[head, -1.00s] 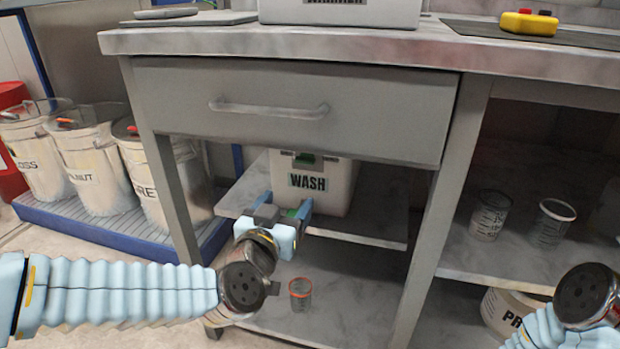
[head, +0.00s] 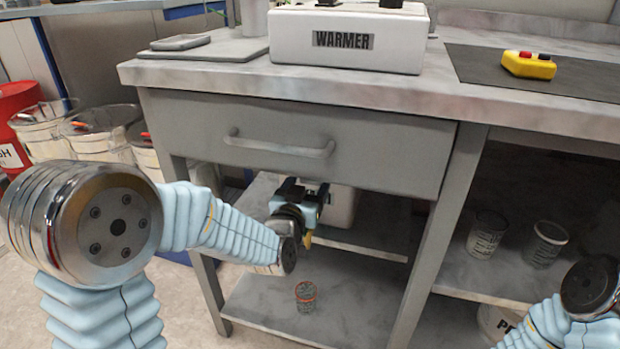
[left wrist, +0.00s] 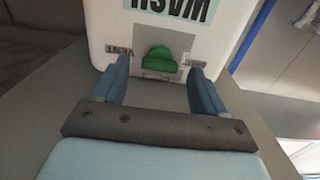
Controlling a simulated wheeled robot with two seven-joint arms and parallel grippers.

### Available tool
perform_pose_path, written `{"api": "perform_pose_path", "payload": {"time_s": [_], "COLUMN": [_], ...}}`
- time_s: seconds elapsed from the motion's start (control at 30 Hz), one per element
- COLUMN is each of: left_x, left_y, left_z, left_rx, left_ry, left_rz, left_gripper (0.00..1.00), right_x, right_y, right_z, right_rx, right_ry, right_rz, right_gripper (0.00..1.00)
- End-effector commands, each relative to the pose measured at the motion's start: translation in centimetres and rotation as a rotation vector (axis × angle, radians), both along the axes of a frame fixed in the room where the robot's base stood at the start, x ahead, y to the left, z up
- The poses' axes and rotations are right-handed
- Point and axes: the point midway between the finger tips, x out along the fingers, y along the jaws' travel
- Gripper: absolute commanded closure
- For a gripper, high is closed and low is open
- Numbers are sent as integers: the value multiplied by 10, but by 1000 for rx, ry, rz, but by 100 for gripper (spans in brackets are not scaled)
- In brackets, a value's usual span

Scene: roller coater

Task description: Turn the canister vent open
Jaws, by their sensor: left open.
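The white WASH canister (head: 343,207) stands on the shelf under the drawer, mostly hidden behind my left gripper (head: 303,190) and the drawer front. In the left wrist view the canister (left wrist: 225,30) appears upside down, with a green knob (left wrist: 160,61) on a grey plate between small labels, the left one reading VENT. My left gripper (left wrist: 161,72) is open. Its two fingers point at the canister, one to each side of the knob; I cannot tell whether they touch the canister. At the right edge of the head view only part of my right arm shows; its gripper is out of frame.
The drawer (head: 290,140) with its bar handle (head: 280,147) overhangs the shelf, and a table leg (head: 428,240) stands to the right. A small cup (head: 306,296) is on the lower shelf. The WARMER box (head: 345,40) and a yellow button box (head: 528,65) sit on top.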

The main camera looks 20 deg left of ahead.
Motion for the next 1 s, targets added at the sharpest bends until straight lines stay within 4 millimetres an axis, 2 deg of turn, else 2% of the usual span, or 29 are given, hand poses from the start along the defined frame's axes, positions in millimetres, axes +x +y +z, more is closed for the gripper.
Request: {"api": "perform_pose_path", "payload": {"time_s": [0.2, 0.47, 0.57, 0.83, 1.0], "left_x": [18, 19, 19, 19, 19], "left_y": [-1, -1, -1, -1, -1], "left_z": [0, 0, 0, 0, 0], "left_rx": [1, 0, 0, 0, 6], "left_ry": [0, 1, 1, 0, 0], "left_rz": [0, 0, 0, 0, 0], "left_gripper": [28, 28, 40, 81, 84], "right_x": [0, 0, 0, 0, 0], "right_y": [0, 0, 0, 0, 0], "right_z": [0, 0, 0, 0, 0], "right_rx": [0, 0, 0, 0, 0], "right_ry": [0, 0, 0, 0, 0], "right_rz": [0, 0, 0, 0, 0], "right_gripper": [57, 57, 57, 57, 57]}}
